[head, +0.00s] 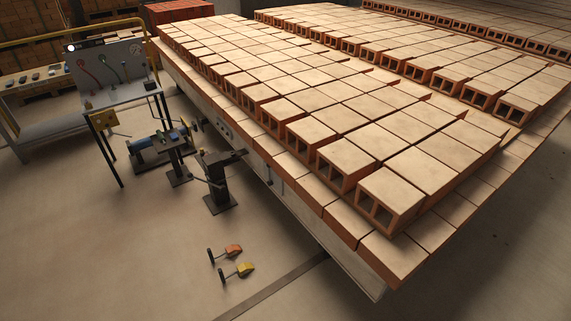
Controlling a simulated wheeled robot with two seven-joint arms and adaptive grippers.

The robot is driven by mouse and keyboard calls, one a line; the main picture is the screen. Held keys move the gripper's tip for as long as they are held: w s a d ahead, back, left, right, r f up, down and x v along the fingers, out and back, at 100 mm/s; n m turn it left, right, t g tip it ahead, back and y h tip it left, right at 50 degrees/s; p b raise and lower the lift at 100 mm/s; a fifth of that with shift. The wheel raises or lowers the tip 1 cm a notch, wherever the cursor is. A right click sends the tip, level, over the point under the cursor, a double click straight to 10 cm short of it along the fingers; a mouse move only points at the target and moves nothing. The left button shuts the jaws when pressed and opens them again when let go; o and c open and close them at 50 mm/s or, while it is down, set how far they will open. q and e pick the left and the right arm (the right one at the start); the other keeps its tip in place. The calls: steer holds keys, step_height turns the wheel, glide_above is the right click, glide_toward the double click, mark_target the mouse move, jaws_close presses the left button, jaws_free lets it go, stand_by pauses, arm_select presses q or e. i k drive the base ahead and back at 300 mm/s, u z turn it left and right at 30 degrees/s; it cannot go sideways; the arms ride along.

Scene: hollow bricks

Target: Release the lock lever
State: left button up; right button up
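No part is marked as the lock lever, so I cannot tell which one it is. A black post (219,190) on a square base stands beside the brick-laden car, with a thin rod at its left side and an arm at its top reaching toward the car's side. On the floor in front are two small lever-like pieces, one with an orange part (233,250) and one with a yellow part (245,269), each with a dark upright handle. Neither of my grippers shows in the head view.
The long car (340,252) carries rows of hollow bricks (400,155) across the right. A gauge panel (108,68) with hoses stands at the left, near a bench (45,118) and a blue cylinder mechanism (152,143). A dark floor strip (275,285) runs to the car. The lower-left floor is clear.

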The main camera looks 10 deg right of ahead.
mark_target(269, 183)
steer(key=z, duration=0.15)
steer(key=i, duration=1.35)
steer(key=u, duration=0.35)
steer(key=i, duration=1.2)
steer(key=u, duration=0.35)
